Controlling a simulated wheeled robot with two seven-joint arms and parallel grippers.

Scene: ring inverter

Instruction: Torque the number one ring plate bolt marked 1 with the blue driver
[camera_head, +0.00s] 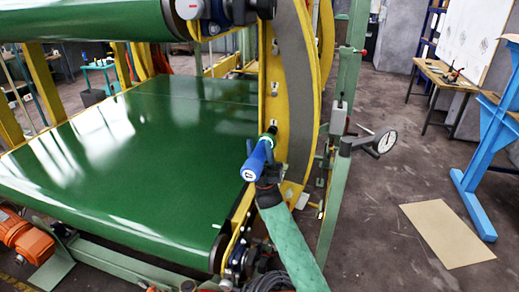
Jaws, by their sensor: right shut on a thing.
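The blue driver (256,162) is in the middle of the view, tilted, with its dark far end up and to the right, in front of the yellow ring plate (270,105). My right gripper (266,172) is shut on the driver. My green-sleeved right arm reaches up to it from the bottom. I cannot tell whether the driver's tip touches a bolt, as that spot is small and partly covered. Small marked fittings (274,88) show on the ring plate above the driver, but their numbers are too small to read. My left gripper is not in view.
A green conveyor belt (130,150) lies left of the ring, with another belt above it. A blue stand (475,190) and cardboard sheet (447,233) are farther right, with open floor between.

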